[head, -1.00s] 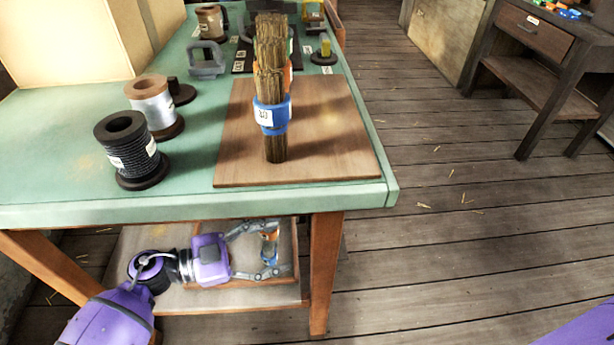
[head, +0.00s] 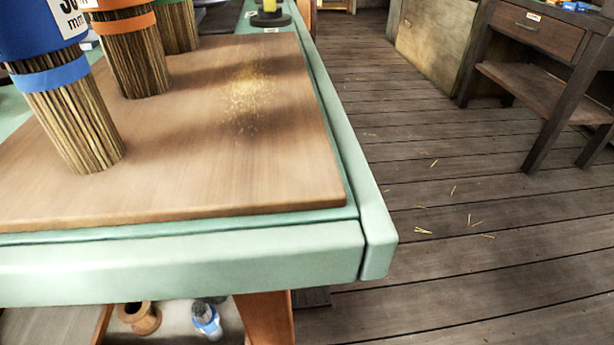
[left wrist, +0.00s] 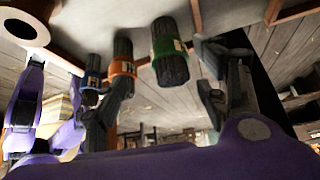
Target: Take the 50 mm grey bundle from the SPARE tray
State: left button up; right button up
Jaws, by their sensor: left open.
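In the left wrist view, grey bundles with a green band (left wrist: 167,52), an orange band (left wrist: 122,70) and a blue band (left wrist: 92,72) stand in a row against a pale surface, seen upside down. Their labels cannot be read there. The green-banded one looks thickest. My left gripper (left wrist: 165,88) is open, with the orange- and green-banded bundles in view between its fingers; contact cannot be told. In the head view a blue-banded grey bundle (head: 207,320) shows on the shelf under the bench; the other grey ones are hidden by the bench top. My right gripper is not in view.
Straw-coloured bundles with blue (head: 52,82), orange (head: 122,22) and green (head: 175,16) bands stand on a wooden board (head: 250,150) on the green bench (head: 200,265). A wooden spool (head: 140,317) lies below. The floor at right is open up to a side table (head: 545,80).

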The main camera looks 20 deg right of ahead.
pick_arm(q)
jog(key=b+x, duration=0.1)
jog(key=x, duration=0.1)
jog(key=b+x, duration=0.2)
jog(key=d+b+x, duration=0.1)
jog(key=x, duration=0.2)
jog(key=shift+w, duration=0.35)
jog(key=shift+s+d+f+b, duration=0.1)
jog(key=shift+d+f+b, duration=0.1)
jog(key=shift+b, duration=0.2)
jog(key=shift+r, duration=0.1)
jog(key=c, duration=1.3)
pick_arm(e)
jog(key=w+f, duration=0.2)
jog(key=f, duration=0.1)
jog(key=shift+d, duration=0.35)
